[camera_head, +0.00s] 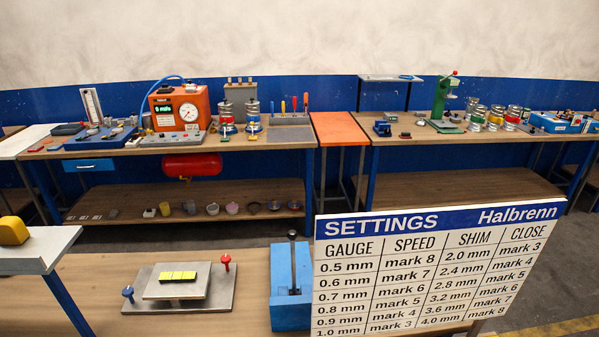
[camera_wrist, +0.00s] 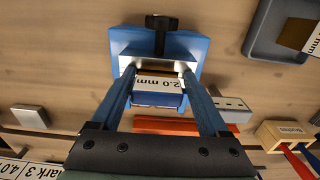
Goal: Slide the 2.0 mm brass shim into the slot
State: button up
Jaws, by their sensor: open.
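In the wrist view, the brass shim (camera_wrist: 151,70) shows as a narrow gold-brown edge with a white "2.0 mm" label (camera_wrist: 160,84). It lies at the pale metal front of a blue fixture (camera_wrist: 190,46) with a black knob (camera_wrist: 159,22). How far it sits in the slot is hidden. My gripper (camera_wrist: 159,74) is open, its two blue fingers on either side of the shim and label; contact is unclear. The head view does not show my gripper. A blue block with a black lever (camera_head: 292,310) stands there on the near bench; I cannot tell if it is the same fixture.
In the wrist view, a grey tray (camera_wrist: 262,38) is upper right, a wooden tool block (camera_wrist: 270,138) lower right and a silver block (camera_wrist: 31,117) left.

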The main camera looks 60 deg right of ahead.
jog(key=shift+s+d, duration=0.15)
jog(key=shift+s, duration=0.2)
jog(key=r, duration=0.8)
jog(key=r+p, duration=0.1)
jog(key=r, duration=0.2)
jog(key=shift+w+r, duration=0.3)
jog(key=shift+r, duration=0.1)
jog(key=shift+r+p, duration=0.6)
jog(key=shift+p, duration=0.1)
